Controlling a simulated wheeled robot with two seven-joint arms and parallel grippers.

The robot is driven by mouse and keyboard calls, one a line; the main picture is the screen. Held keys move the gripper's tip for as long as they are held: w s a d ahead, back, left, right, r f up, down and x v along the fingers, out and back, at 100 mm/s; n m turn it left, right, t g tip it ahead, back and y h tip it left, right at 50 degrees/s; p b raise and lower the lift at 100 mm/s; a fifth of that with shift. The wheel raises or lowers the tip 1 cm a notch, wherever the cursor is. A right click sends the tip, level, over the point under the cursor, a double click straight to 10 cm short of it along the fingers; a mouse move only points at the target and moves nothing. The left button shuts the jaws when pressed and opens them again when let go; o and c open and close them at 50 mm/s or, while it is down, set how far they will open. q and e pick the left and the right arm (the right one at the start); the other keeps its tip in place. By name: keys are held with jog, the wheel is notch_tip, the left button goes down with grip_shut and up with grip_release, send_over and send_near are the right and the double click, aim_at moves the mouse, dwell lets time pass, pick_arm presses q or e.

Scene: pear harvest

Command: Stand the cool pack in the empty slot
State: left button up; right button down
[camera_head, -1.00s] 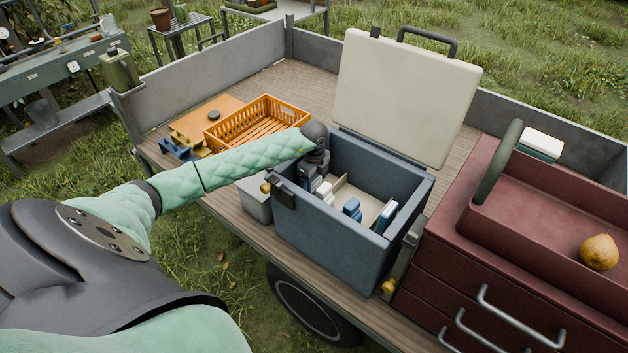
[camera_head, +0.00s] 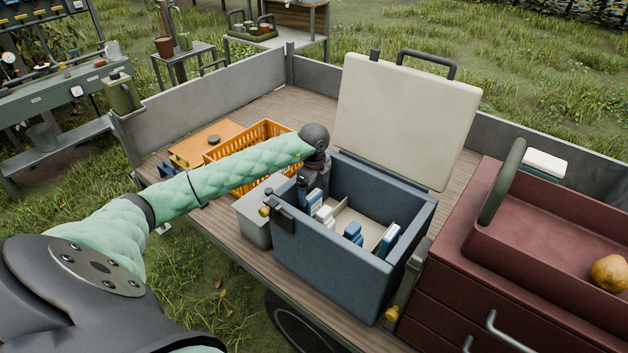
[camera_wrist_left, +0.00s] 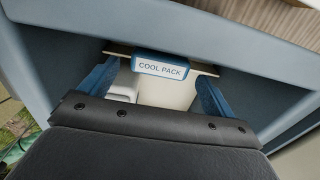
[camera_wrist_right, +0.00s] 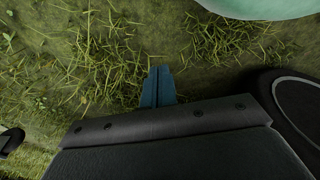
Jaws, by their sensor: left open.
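A blue cooler box (camera_head: 340,265) stands on the trailer with its pale lid (camera_head: 395,115) up. My left gripper (camera_wrist_left: 155,88) reaches into its left end, fingers apart. In the left wrist view a blue and white pack labelled COOL PACK (camera_wrist_left: 162,68) shows between and just beyond the fingertips; I cannot tell whether they touch it. In the head view, blue and white packs (camera_head: 313,202) stand beside that gripper. More blue packs (camera_head: 353,233) stand near the middle and right (camera_head: 389,240), by a pale divider. My right gripper (camera_wrist_right: 158,88) has its fingers together, empty, above grass.
An orange crate (camera_head: 265,130) lies behind my left arm. A grey box (camera_head: 252,222) stands left of the cooler. A dark red drawer chest (camera_head: 450,280) with a pear (camera_head: 610,272) on top stands close on the right. The raised lid closes off the cooler's back.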

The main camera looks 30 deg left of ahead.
pick_arm(q)
jog(key=shift+r+b, duration=1)
jog(key=shift+r, duration=1.9)
pick_arm(e)
notch_tip(320, 180, up, 6)
jog(key=w+a, duration=0.1)
jog(key=shift+w+a+f, duration=0.25)
jog(key=shift+w+a, duration=0.1)
